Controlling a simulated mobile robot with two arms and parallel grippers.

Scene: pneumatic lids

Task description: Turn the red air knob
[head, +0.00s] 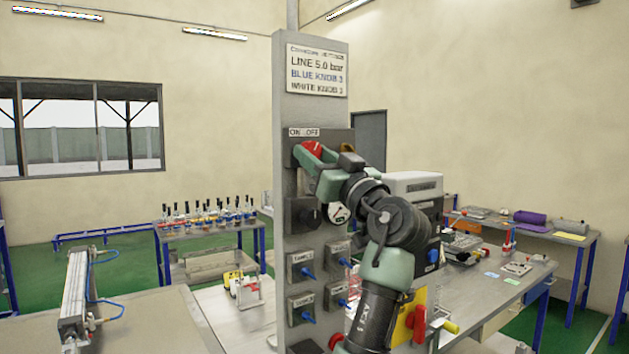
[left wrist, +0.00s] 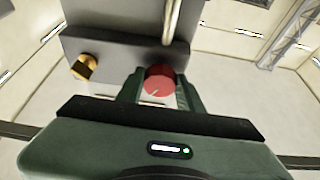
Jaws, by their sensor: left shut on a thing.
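The red air knob (head: 312,148) is on the upper part of the grey panel, just under the ON/OFF label (head: 304,132). In the left wrist view the red knob (left wrist: 158,80) shows its round face with a pale mark. My left gripper (head: 308,155) is at the knob, with its green fingers on either side of it and shut on it. The gripper covers part of the knob in the head view. My right gripper is not in view.
Below are a round gauge (head: 337,213), a black knob (head: 305,214) and several grey boxes with blue fittings (head: 300,265). A sign (head: 317,71) hangs above. A brass fitting (left wrist: 86,67) sits beside the red knob. A bench (head: 500,285) stands right.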

